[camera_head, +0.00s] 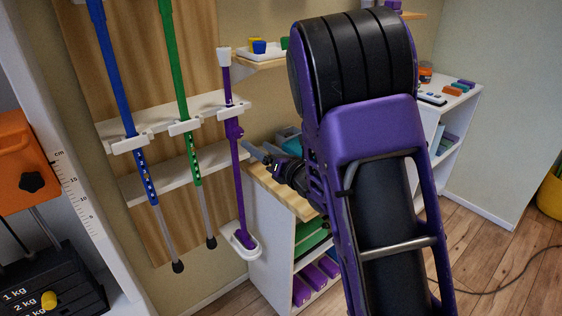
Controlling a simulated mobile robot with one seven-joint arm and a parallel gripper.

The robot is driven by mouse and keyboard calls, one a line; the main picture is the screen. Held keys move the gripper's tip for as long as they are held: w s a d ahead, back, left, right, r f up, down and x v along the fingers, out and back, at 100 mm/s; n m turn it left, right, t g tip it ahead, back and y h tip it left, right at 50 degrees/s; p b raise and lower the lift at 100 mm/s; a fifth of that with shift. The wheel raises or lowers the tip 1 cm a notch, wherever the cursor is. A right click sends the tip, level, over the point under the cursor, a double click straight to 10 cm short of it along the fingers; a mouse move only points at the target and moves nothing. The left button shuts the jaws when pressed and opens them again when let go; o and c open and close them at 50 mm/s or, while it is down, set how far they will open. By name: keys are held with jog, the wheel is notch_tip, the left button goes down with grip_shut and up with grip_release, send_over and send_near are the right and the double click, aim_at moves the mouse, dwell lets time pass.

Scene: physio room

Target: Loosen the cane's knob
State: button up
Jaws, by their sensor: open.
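A purple cane (236,190) stands upright in a white clip on the wall rack, its lower end in a white cup (240,243).
A wooden-topped shelf unit (266,235) with purple and green items stands below my gripper. A small shelf (262,62) holds a white tray. At left are an orange unit (20,150) with a black knob and a weight stack (50,285).

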jog(key=v, duration=0.9)
